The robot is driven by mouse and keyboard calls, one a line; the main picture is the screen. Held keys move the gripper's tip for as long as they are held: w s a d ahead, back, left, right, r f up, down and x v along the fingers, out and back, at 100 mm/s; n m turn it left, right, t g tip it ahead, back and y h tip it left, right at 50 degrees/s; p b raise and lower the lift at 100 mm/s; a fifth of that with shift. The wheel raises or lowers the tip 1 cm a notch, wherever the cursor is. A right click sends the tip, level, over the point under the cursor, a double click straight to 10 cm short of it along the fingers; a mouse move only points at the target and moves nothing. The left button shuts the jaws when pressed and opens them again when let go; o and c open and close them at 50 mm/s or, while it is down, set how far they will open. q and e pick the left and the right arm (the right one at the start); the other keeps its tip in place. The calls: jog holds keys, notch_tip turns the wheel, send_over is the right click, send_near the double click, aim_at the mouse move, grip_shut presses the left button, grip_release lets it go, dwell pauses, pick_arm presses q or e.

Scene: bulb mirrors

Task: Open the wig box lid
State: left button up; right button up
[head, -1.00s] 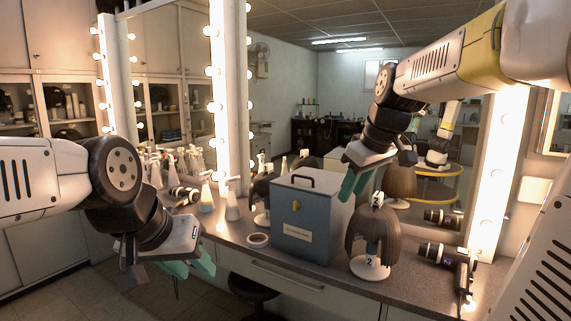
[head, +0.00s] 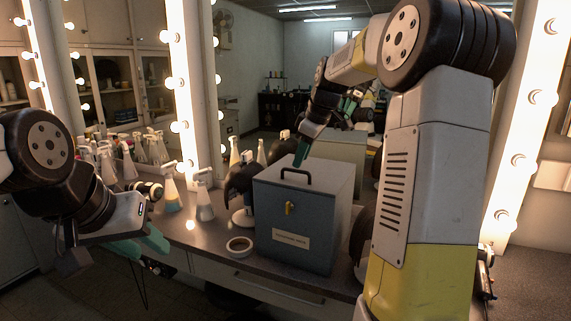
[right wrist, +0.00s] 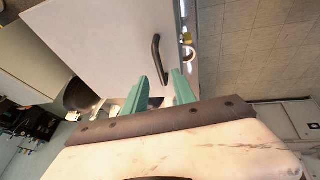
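The wig box (head: 295,243) is a blue-grey box on the counter in the head view. Its lid (head: 325,180) is down, with a dark handle (head: 296,172) on top. A yellow latch (head: 289,208) and a label are on the front. My right gripper (head: 300,156) is above the lid, close to the handle; contact cannot be told. In the right wrist view its teal fingers (right wrist: 160,84) are apart, with the handle (right wrist: 158,58) showing past the tips. My left gripper (head: 145,247) hangs left of the box, away from it; its finger gap is unclear.
A tape roll (head: 240,245) lies left of the box. Spray bottles (head: 203,200) and a dark wig (head: 241,180) stand behind left. Lit mirrors rise behind. My right arm hides much of the counter to the right, including most of another wig.

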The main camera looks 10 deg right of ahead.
aim_at(299, 172)
jog(key=shift+x, duration=1.65)
jog(key=shift+c, duration=0.4)
grip_shut()
